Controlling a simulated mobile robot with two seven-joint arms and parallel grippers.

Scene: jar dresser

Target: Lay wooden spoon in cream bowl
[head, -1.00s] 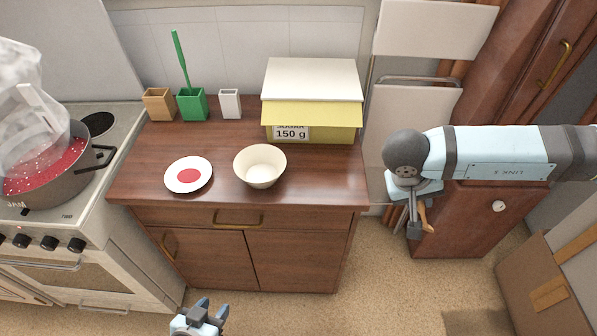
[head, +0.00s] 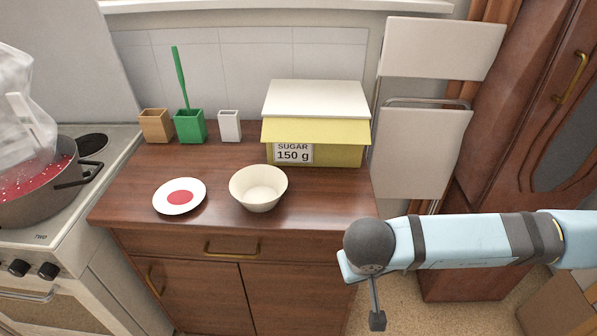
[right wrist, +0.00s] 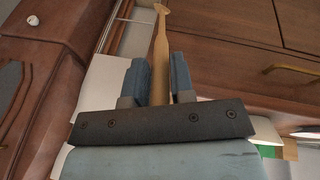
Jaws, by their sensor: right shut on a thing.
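The cream bowl (head: 258,190) stands upright and looks empty on the dresser top, near its front edge. My right gripper (head: 376,318) hangs in front of the dresser's right front corner, lower than the top. In the right wrist view my right gripper (right wrist: 160,80) is shut on the wooden spoon (right wrist: 161,45), which stands out between the two fingers. The spoon's lower part is hidden by the gripper, and I cannot make out the spoon in the head view. My left gripper is not in view.
A white plate with a red centre (head: 180,197) lies left of the bowl. A yellow sugar box (head: 340,152) stands behind, with brown (head: 155,126), green (head: 190,126) and white (head: 229,126) holders at the back. A pot (head: 40,190) sits on the stove at left.

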